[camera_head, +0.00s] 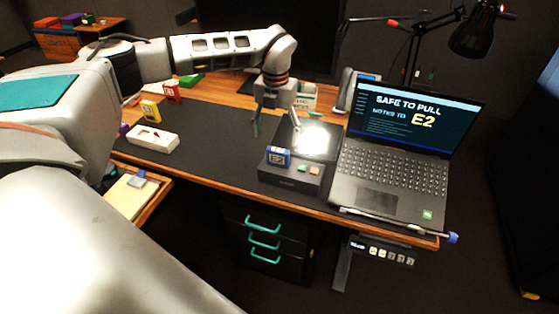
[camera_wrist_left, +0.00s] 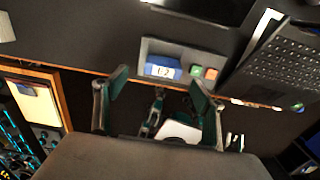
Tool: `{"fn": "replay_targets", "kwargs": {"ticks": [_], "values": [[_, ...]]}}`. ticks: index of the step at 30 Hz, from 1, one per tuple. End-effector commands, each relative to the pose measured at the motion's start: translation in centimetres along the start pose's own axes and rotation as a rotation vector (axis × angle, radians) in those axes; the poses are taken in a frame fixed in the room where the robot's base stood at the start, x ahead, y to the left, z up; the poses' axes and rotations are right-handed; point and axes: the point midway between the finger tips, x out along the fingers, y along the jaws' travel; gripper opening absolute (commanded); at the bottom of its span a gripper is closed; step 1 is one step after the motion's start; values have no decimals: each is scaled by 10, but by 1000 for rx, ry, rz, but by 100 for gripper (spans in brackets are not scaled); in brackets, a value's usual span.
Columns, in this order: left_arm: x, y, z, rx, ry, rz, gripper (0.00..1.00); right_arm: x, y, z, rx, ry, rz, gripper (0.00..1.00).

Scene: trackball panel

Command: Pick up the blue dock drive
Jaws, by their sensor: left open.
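The blue dock drive (camera_head: 278,156) stands upright in the dark dock (camera_head: 290,182) on the desk, left of the laptop. It bears a pale label and also shows in the left wrist view (camera_wrist_left: 160,71). My left gripper (camera_head: 276,128) is open and empty, above and behind the drive in the head view. In the left wrist view, its two fingers (camera_wrist_left: 159,90) are spread apart, with the drive showing between and beyond their tips. The gripper does not appear to touch the drive. My right gripper is not in view.
The laptop (camera_head: 388,180) stands close right of the dock, its screen reading "SAFE TO PULL" and "E2". Green and orange buttons (camera_head: 314,170) sit beside the drive. A white tray (camera_head: 152,139) and a yellow block (camera_head: 150,111) are left. The mat between is clear.

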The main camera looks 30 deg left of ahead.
Motion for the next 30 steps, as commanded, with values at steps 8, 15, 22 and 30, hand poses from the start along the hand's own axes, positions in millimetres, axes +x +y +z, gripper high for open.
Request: {"fn": "replay_targets", "kwargs": {"ticks": [8,15,22,30], "values": [[31,-4,-1,3,3,-3,69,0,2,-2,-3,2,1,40],[62,-7,-1,3,1,-4,69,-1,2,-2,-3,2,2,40],[67,-7,0,2,0,-4,69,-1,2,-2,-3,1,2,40],[67,-7,-1,3,0,-4,25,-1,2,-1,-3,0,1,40]]}}
